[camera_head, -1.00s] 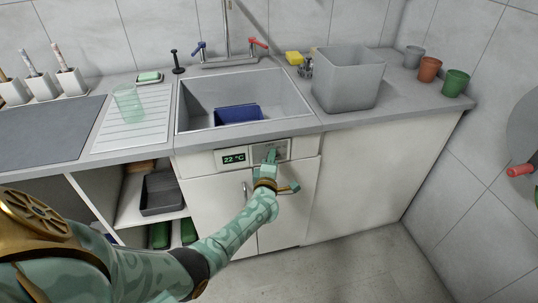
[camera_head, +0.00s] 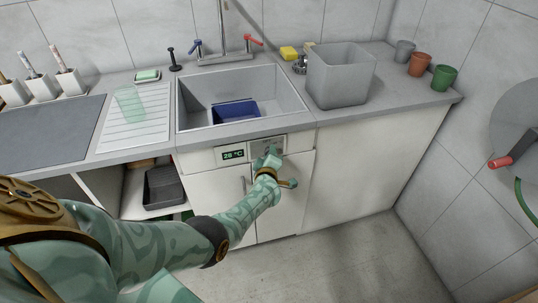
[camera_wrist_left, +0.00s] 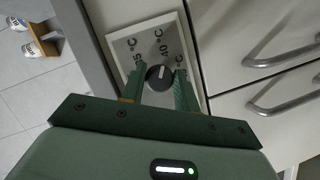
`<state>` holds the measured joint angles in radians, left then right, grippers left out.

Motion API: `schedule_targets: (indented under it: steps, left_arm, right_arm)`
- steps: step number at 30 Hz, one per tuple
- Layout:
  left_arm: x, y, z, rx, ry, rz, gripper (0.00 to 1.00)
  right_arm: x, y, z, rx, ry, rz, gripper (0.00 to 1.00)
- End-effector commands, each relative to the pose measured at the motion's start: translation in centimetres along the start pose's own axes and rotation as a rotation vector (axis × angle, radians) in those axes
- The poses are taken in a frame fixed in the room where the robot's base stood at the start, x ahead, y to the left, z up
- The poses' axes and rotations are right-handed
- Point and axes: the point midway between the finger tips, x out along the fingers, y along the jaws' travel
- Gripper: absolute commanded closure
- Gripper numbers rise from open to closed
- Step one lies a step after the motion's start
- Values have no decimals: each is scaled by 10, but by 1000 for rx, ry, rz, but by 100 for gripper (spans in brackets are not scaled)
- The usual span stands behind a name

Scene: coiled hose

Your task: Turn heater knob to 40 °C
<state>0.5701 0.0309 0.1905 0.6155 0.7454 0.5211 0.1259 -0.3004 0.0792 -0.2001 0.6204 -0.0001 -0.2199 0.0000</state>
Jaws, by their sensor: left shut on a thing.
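The heater knob (camera_wrist_left: 157,77) is a small dark dial with a white pointer mark, on a pale plate (camera_wrist_left: 146,36) printed with temperatures; 40 °C reads clearly and other labels are partly hidden. My left gripper (camera_wrist_left: 159,76) is shut on the knob, one finger on each side of it. In the head view my left gripper (camera_head: 271,158) is at the right part of the panel under the sink and hides the knob. The display (camera_head: 233,155) left of it seems to read 28 °C, in small digits. My right gripper is not in view.
The sink (camera_head: 282,98) with a blue tub (camera_head: 236,113) is above the panel. A grey bin (camera_head: 340,80) stands right of it on the counter. Cabinet doors with a bar handle (camera_head: 243,186) lie below. A hose reel (camera_head: 520,140) hangs at right.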

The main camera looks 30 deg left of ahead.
Motion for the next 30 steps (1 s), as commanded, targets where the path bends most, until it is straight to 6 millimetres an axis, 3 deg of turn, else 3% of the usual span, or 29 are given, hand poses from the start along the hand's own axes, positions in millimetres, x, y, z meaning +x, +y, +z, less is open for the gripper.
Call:
schedule_targets:
  steps: [8, 9, 11, 22, 26, 30]
  left_arm:
    - [-1, -2, 2, 0, -4, -3, 92]
    - [-1, -2, 2, 0, -4, -3, 61]
    - [-1, -2, 2, 0, -3, -2, 49]
    - [-8, 2, 0, -1, -2, -1, 49]
    - [-31, 6, -2, -1, -3, 1, 49]
    - [-70, 9, -4, -2, -3, 0, 49]
  right_arm:
    - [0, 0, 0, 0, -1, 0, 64]
    - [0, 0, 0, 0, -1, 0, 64]
    - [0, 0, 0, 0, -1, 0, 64]
    - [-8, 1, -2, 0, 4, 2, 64]
    - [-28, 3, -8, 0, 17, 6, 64]
    - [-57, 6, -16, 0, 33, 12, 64]
